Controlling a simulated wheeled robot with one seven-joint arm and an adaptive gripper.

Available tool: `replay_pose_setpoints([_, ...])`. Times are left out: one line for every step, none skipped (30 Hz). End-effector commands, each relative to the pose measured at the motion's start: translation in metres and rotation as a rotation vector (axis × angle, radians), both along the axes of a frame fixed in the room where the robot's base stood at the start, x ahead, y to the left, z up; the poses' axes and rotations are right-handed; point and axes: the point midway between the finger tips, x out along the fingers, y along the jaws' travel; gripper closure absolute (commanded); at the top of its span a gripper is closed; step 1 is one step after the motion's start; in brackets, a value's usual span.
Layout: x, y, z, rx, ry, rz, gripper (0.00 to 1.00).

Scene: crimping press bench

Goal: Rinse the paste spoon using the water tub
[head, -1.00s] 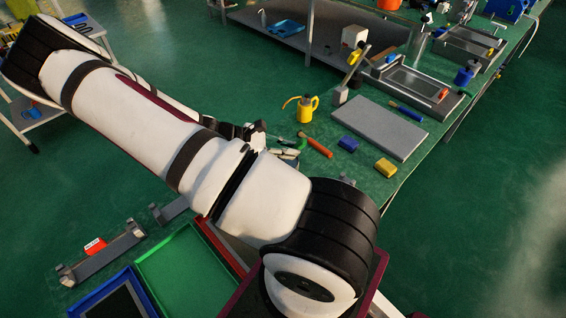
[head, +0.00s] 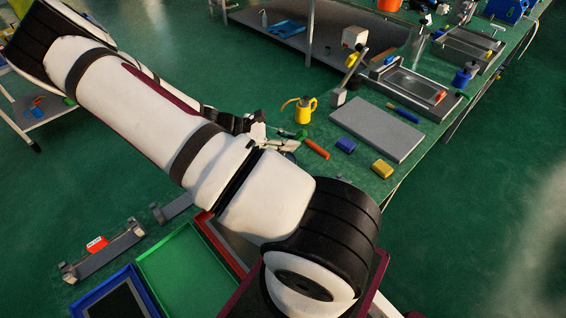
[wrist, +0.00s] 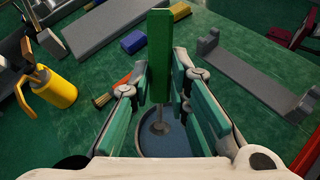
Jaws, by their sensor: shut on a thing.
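In the wrist view my gripper (wrist: 160,92) is shut on the green handle of the paste spoon (wrist: 159,50). The handle stands roughly upright between the finger pads, and a thin metal shaft runs down below it. The spoon's lower end is over or inside a round tub with a blue inside (wrist: 178,146), which I take for the water tub. I cannot tell whether the spoon touches the water. In the head view my gripper (head: 284,146) is partly behind my arm, with a bit of the green handle (head: 302,134) showing. The tub is mostly hidden there.
An orange-handled tool (head: 317,149), a yellow can (head: 305,112), a blue block (head: 345,145) and a yellow block (head: 382,169) stand or lie nearby. A grey slab (head: 377,130) lies behind them. A grey bracket (wrist: 250,75) is at right in the wrist view.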

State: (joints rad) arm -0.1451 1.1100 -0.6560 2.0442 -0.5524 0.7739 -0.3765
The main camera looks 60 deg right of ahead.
Motion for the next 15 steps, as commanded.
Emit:
replay_pose_setpoints([-0.001, 0.000, 0.005, 0.001, -0.001, 0.000, 1.00])
replay_pose_setpoints([-0.001, 0.000, 0.007, 0.001, -0.001, 0.000, 1.00])
replay_pose_setpoints([-0.001, 0.000, 0.010, 0.001, -0.001, 0.000, 1.00])
replay_pose_setpoints([-0.001, 0.000, 0.013, 0.001, 0.001, 0.000, 1.00])
replay_pose_setpoints([-0.001, 0.000, 0.015, 0.001, 0.001, 0.000, 1.00])
replay_pose_setpoints([-0.001, 0.000, 0.018, 0.000, 0.000, 0.000, 1.00])
replay_pose_setpoints([-0.001, 0.000, 0.020, 0.000, 0.000, 0.000, 1.00])
replay_pose_setpoints([-0.001, 0.000, 0.022, 0.001, -0.001, 0.000, 1.00])
replay_pose_setpoints([-0.001, 0.000, 0.025, 0.001, -0.001, 0.000, 1.00])
replay_pose_setpoints([-0.001, 0.000, 0.027, 0.001, -0.001, 0.000, 1.00])
replay_pose_setpoints([-0.001, 0.000, 0.028, 0.001, -0.001, 0.000, 1.00])
replay_pose_setpoints([-0.001, 0.000, 0.031, 0.000, 0.000, 0.000, 1.00])
replay_pose_setpoints([-0.001, 0.000, 0.032, 0.000, 0.000, 0.000, 1.00])
replay_pose_setpoints([-0.001, 0.000, 0.033, -0.001, 0.001, 0.000, 1.00])
replay_pose_setpoints([-0.001, 0.000, 0.034, -0.001, 0.001, 0.000, 1.00])
